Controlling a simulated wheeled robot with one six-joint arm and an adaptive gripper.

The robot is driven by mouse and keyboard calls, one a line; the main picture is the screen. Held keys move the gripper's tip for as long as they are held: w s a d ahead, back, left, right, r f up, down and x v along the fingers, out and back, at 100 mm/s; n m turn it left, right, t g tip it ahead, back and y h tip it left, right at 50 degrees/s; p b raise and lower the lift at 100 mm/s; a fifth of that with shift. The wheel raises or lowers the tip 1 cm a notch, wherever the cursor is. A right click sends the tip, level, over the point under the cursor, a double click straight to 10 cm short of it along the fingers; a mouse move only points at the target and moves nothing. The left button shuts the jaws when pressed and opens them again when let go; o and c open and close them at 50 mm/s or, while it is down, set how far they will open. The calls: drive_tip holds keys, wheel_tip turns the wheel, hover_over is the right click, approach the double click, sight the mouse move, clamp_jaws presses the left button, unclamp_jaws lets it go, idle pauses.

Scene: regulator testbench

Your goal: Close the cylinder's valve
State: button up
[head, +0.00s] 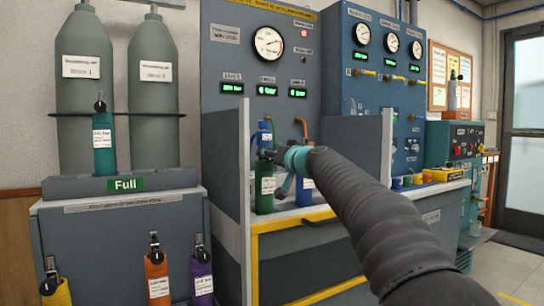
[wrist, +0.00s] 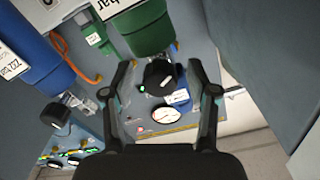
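A green cylinder (head: 265,186) with a white label stands upright in the bench bay in the head view. It also shows at the top of the wrist view (wrist: 150,28), inverted. Its black valve knob (wrist: 158,77) lies between the two fingers of my gripper (wrist: 160,70) in the wrist view. The fingers are open, with a visible gap on each side of the knob. In the head view my gripper (head: 282,172) is just right of the cylinder's top and partly hides the valve.
A blue cylinder (wrist: 32,58) with its own black knob (wrist: 57,116) is close beside the gripper. Grey partition panels (head: 243,180) flank the bay. An orange hose (wrist: 85,68) runs behind. A rack at left holds several cylinders, with a "Full" sign (head: 125,184).

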clamp_jaws()
drive_tip(key=shift+m, duration=0.4)
drive_tip(key=m, duration=0.4)
drive_tip(key=shift+m, duration=0.4)
drive_tip(key=m, duration=0.6)
drive_tip(key=shift+p, duration=0.3)
drive_tip(key=m+p, duration=0.1)
drive_tip(key=m, duration=0.5)
drive_tip(key=shift+f+m+p, duration=0.1)
drive_tip(key=shift+m+p, duration=0.25)
drive_tip(key=shift+m, duration=0.05)
drive_tip(key=m+p, duration=0.2)
drive_tip(key=m, duration=0.3)
drive_tip(key=shift+m, duration=0.3)
drive_tip(key=shift+f, duration=0.1)
